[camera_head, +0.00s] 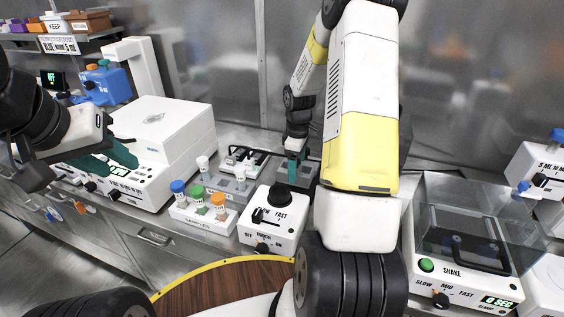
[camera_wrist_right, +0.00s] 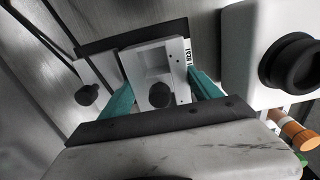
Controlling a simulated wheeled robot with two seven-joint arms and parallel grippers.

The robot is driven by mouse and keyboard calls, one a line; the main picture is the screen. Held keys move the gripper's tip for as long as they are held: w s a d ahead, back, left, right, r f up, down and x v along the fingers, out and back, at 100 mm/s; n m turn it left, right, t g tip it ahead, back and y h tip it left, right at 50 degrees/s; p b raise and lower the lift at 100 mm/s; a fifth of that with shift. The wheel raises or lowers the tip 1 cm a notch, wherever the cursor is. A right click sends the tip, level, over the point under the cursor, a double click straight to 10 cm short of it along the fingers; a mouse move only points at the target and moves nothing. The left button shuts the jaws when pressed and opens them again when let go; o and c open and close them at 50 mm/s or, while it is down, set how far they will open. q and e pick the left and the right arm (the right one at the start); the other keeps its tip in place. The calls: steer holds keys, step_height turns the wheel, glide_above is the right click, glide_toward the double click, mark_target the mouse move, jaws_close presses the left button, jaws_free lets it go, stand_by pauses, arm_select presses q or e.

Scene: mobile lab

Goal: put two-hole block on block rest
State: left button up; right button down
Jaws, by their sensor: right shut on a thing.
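My right gripper (camera_head: 294,160) reaches down at the back of the bench, behind the small mixer. In the right wrist view its teal fingers (camera_wrist_right: 163,98) are shut on a pale grey block (camera_wrist_right: 150,58), with one finger on each side. The block has a stepped recess, a dark round spot and a lettered side label; I cannot make out both holes. In the head view a grey box-like piece (camera_head: 312,173) shows beside the fingertips; I cannot tell whether it is the held block or the block rest. My left gripper (camera_head: 108,160) is open and empty before the white instrument.
A rack (camera_head: 202,228) with several capped tubes stands left of the knobbed mixer (camera_head: 272,222). Behind the rack is a grey device (camera_head: 238,186). A white instrument (camera_head: 160,125) stands left, a clear-lidded shaker (camera_head: 465,265) right. A round wooden top (camera_head: 215,290) is in front.

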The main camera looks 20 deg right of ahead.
steer(key=shift+f, duration=1.65)
steer(key=shift+f, duration=0.1)
steer(key=shift+c, duration=0.7)
jaws_free()
